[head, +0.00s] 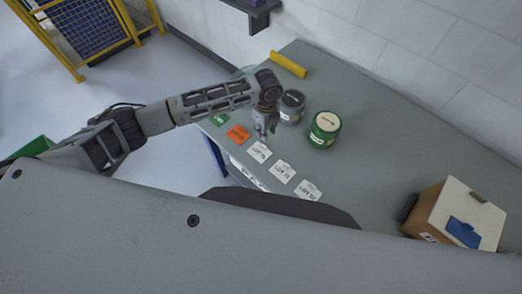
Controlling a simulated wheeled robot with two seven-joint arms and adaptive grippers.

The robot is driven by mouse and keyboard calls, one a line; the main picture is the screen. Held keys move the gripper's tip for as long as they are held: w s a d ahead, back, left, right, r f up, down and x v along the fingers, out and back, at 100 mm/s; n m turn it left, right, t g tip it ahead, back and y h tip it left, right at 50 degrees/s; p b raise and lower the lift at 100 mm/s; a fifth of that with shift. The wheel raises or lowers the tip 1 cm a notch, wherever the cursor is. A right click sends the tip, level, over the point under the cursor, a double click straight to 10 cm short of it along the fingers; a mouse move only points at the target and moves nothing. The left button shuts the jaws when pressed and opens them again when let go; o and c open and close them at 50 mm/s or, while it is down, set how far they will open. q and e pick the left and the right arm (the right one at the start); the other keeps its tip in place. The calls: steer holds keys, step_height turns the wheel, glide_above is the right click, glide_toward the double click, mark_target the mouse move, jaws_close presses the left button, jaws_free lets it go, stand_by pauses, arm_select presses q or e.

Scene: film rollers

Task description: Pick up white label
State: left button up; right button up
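Three white labels lie in a row along the table's near edge: one below my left gripper (259,152), one in the middle (282,171) and one at the right end (308,190). They carry dark print too small to read surely. My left gripper (266,132) points down just above and behind the first white label, and no label shows in it. Its fingers are too small to tell whether they are open or shut. An orange label (238,134) and a green label (219,119) lie to the left. My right gripper is out of view.
A grey jar (292,107) and a green jar (324,129) stand close to the right of the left gripper. A yellow bar (288,64) lies at the back. A cardboard box (430,217) stands at the right. The table (385,150) between is clear.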

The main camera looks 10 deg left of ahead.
mark_target(265, 145)
arm_select(q)
step_height(265, 145, down, 3)
steer(key=shift+s+r+b, duration=0.1)
steer(key=shift+b, duration=0.85)
steer(key=shift+f+b, duration=1.3)
steer(key=shift+b, duration=0.05)
